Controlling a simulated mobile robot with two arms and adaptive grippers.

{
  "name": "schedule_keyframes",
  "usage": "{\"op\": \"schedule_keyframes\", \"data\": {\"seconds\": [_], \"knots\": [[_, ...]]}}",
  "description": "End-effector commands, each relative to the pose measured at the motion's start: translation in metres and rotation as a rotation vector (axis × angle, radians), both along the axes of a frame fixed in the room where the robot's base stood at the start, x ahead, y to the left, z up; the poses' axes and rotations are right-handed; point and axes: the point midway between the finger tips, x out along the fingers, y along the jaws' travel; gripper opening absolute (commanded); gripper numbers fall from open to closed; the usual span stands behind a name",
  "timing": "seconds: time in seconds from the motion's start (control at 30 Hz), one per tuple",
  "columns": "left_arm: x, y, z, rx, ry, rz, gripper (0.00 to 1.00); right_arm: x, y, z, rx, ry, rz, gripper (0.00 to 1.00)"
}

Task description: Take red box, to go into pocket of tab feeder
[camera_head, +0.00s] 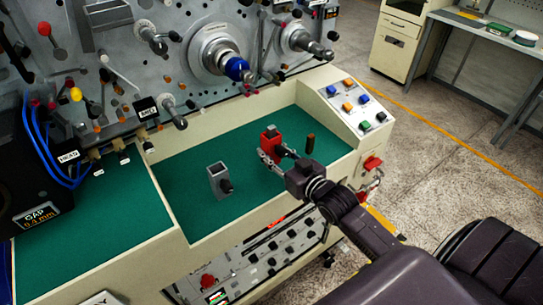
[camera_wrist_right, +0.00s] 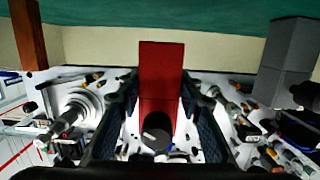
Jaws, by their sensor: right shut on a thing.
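The red box (camera_head: 269,138) is held in my right gripper (camera_head: 273,153) over the right part of the green bench surface (camera_head: 190,205). In the right wrist view, the red box (camera_wrist_right: 160,75) stands between the two dark fingers (camera_wrist_right: 158,110), with a black round knob at its near end. I cannot tell whether the box touches the green surface. I cannot make out for sure which part is the tab feeder or its pocket. My left gripper is not in view.
A grey box with a black knob (camera_head: 217,181) stands on the green surface, left of my right gripper. The button panel (camera_head: 353,103) lies beyond, and the spindle wall (camera_head: 190,70) rises behind.

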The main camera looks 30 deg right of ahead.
Motion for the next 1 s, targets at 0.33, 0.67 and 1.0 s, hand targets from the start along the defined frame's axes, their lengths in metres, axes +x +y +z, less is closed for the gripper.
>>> {"op": "schedule_keyframes", "data": {"seconds": [0.33, 0.67, 1.0], "knots": [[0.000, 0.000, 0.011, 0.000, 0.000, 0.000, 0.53, -0.022, -0.001, 0.002, 0.000, -0.001, 0.001, 0.19], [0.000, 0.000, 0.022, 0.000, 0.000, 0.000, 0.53, -0.048, -0.004, 0.002, 0.000, -0.001, 0.000, 0.19], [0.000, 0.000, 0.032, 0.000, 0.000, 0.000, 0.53, -0.075, -0.006, 0.002, 0.000, -0.001, 0.000, 0.19]]}}
